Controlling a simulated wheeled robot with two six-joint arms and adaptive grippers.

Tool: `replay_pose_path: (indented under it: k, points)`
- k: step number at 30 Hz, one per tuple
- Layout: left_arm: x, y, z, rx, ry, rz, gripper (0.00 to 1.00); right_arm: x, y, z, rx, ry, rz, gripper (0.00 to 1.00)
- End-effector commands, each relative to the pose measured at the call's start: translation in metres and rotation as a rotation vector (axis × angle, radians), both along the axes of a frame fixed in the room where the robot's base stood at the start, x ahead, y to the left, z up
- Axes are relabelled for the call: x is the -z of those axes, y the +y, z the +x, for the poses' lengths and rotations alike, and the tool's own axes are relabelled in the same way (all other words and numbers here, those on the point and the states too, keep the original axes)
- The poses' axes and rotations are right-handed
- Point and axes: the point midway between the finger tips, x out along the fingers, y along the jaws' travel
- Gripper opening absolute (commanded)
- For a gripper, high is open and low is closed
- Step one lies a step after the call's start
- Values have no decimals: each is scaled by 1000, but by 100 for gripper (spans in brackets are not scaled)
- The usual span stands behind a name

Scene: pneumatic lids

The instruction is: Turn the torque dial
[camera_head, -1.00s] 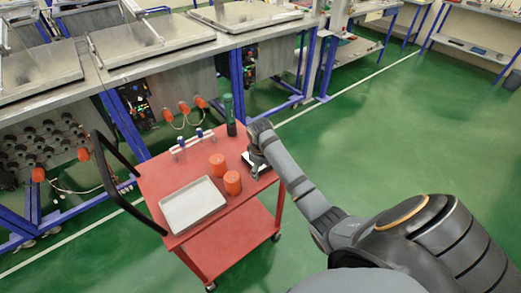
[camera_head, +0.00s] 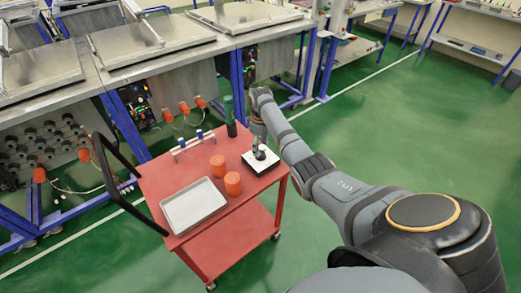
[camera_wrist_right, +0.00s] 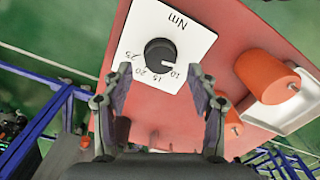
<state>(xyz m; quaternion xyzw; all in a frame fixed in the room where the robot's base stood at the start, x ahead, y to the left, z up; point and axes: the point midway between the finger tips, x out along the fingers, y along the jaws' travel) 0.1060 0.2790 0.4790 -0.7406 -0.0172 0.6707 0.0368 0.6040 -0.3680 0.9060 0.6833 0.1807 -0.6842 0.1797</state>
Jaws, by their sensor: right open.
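The torque dial is a round black knob (camera_wrist_right: 159,54) on a white square plate (camera_wrist_right: 142,30) marked "Nm" with numbers from 10 to 25. In the head view the plate (camera_head: 249,164) lies on the right end of the red cart top. My right gripper (camera_wrist_right: 160,75) is open and empty. In the right wrist view its two fingers flank the lower side of the plate, with the knob just beyond the tips. It appears apart from the knob. In the head view the right gripper (camera_head: 258,132) is small and partly dark against the cart. My left gripper is out of view.
A steel workbench (camera_head: 190,48) stands behind. Green floor is clear at the right.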

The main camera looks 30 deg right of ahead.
Motion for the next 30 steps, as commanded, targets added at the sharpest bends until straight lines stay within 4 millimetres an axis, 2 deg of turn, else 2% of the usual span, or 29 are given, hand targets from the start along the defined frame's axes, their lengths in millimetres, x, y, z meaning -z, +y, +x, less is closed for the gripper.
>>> replay_pose_path:
  k: [3, 6, 15, 17, 27, 30]
  points:
    - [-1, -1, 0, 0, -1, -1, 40, 19, 0, 0, 0, 2, 1, 59]
    - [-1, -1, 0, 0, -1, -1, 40, 27, 0, 0, 0, 0, 0, 59]
    - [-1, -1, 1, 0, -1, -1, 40, 31, 0, 0, 0, -1, 0, 59]
    - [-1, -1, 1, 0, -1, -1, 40, 31, 0, 0, 0, -1, 0, 52]
    - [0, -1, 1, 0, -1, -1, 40, 31, 0, 0, 0, 0, 0, 6]
    - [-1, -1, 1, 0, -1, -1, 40, 31, 0, 0, 2, 0, 0, 5]
